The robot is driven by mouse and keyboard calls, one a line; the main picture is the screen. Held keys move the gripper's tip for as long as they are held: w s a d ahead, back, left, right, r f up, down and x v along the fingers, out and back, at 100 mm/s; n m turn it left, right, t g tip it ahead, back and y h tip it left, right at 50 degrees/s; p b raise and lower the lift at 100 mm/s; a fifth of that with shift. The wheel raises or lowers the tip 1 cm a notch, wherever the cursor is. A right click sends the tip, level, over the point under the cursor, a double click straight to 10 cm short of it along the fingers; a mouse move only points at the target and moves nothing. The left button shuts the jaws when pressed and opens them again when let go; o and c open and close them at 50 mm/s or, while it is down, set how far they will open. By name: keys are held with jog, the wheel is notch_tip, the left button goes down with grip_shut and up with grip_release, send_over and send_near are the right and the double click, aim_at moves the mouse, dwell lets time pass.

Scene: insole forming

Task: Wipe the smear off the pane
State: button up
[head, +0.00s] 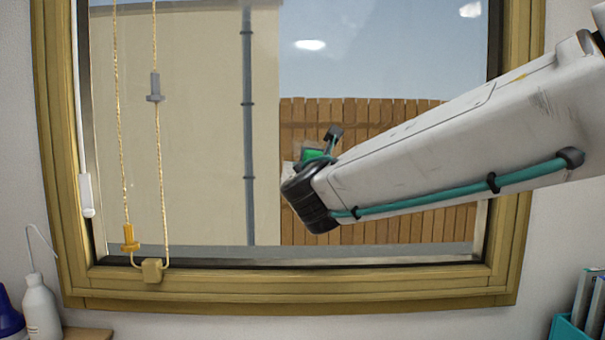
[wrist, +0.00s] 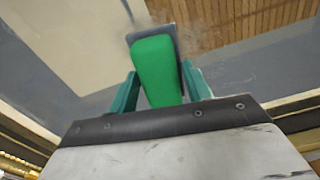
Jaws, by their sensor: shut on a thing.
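The pane (head: 400,70) fills the window ahead. My gripper (wrist: 160,85), with teal fingers, is shut on a green wiping tool (wrist: 155,68). The tool has a dark grey edge at its far end, close to the glass; I cannot tell whether it touches. In the head view the green tool (head: 313,154) shows just past the end of my arm, which hides most of the gripper. A faint greyish smear (wrist: 205,22) shows beside the tool's far end in the wrist view. The arm hides part of the pane there.
A yellow-brown wooden frame (head: 290,285) surrounds the pane. Blind cords (head: 160,190) with a grey toggle and a yellow one hang at the left, beside a white wand (head: 86,190). A white bottle (head: 40,308) stands lower left; a teal holder (head: 568,330) stands lower right.

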aim_at(294, 151)
jog(key=shift+d+r, duration=1.15)
jog(key=shift+d, duration=2.5)
jog(key=shift+w+a+r, duration=0.1)
jog(key=shift+a+r, duration=0.2)
jog(key=shift+a, duration=1.55)
jog(key=shift+w+a+r, duration=0.1)
jog(key=shift+a+r, duration=0.2)
jog(key=shift+a, duration=1.5)
jog(key=shift+w+a+r, duration=0.1)
jog(key=shift+a+r, duration=0.2)
jog(key=shift+a, duration=1.55)
jog(key=d, duration=1.1)
jog(key=shift+s, duration=0.3)
jog(key=s, duration=0.6)
